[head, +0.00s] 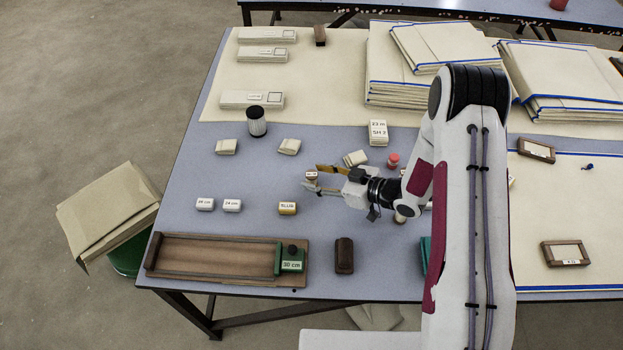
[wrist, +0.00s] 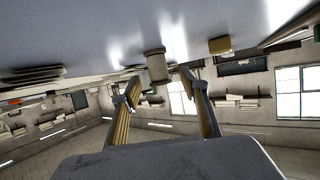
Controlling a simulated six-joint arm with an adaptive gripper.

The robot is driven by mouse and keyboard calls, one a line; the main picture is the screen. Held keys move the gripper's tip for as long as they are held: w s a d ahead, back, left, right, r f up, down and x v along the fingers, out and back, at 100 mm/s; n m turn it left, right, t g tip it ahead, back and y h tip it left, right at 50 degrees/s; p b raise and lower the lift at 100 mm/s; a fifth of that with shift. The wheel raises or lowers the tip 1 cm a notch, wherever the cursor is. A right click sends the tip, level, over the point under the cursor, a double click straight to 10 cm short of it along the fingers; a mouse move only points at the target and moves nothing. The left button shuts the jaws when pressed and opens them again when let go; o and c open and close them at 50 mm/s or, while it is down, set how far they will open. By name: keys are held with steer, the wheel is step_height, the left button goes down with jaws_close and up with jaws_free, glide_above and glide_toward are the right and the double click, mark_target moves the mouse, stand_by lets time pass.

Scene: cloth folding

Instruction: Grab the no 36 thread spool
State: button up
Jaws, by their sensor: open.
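A small pale spool (head: 311,175) with a label on top stands on the table at my gripper's tips; its number is too small to read. In the wrist view, where the table appears at the top, the spool (wrist: 157,65) shows between and just beyond the two fingertips. My gripper (head: 319,179) points left, low over the table, with its fingers apart on either side of the spool. In the wrist view the gripper (wrist: 160,76) is open, with gaps visible beside the spool.
A dark spool (head: 257,122) and a red-topped one (head: 393,160) stand apart. Small cloth bundles (head: 289,146) lie behind. A wooden tray (head: 220,258) and dark block (head: 344,256) are at the front edge.

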steer(key=shift+x, duration=1.2)
steer(key=c, duration=1.1)
